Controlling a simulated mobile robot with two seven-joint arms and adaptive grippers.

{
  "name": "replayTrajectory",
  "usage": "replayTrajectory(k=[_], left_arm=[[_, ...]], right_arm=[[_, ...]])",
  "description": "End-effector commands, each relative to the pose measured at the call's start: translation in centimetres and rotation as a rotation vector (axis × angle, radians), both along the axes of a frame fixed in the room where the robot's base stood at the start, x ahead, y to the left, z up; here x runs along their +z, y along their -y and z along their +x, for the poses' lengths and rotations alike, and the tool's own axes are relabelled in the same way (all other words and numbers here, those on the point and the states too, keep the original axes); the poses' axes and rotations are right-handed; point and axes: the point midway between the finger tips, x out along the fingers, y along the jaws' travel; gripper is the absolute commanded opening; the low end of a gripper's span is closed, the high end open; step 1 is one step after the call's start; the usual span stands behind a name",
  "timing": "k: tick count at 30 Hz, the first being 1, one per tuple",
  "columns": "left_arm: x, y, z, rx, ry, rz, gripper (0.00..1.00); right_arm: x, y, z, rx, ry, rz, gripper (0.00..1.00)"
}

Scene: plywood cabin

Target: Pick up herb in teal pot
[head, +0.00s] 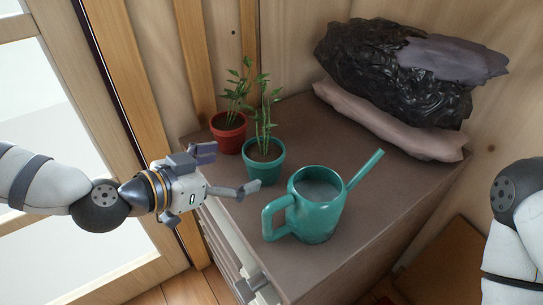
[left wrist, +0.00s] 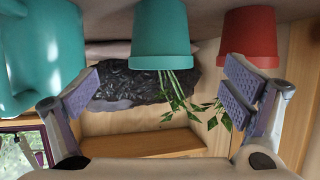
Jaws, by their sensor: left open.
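The herb in the teal pot (head: 264,169) stands upright on the brown cabinet top, with thin green stems. In the left wrist view, which is upside down, the teal pot (left wrist: 160,35) is centred ahead between the finger pads. My left gripper (head: 227,171) is open and empty, just left of the teal pot in the head view. One finger is near the red pot's side and the other near the teal pot's lower front. Contact cannot be told. My right gripper is out of view; only part of my right arm shows.
A red pot (head: 229,134) with a similar herb stands close behind the teal pot. A teal watering can (head: 318,216) stands close in front at the right. The cabinet top (head: 375,205) is bare right of the can.

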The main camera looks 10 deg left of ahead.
Motion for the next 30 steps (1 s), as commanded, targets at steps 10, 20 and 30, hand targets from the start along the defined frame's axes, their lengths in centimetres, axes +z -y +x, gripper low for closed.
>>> replayTrajectory(k=[10, 20, 30], left_arm=[[-3.2, 3.1, 4.6, -0.001, -0.019, -0.001, 0.94], [-4.1, 5.0, 7.8, 0.0, -0.016, -0.001, 0.94], [-4.1, 4.9, 7.8, 0.0, -0.016, -0.001, 0.46]], right_arm=[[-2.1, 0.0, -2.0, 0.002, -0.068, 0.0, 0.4], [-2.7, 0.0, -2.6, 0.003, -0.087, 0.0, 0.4], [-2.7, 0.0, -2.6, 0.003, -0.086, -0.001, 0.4]])
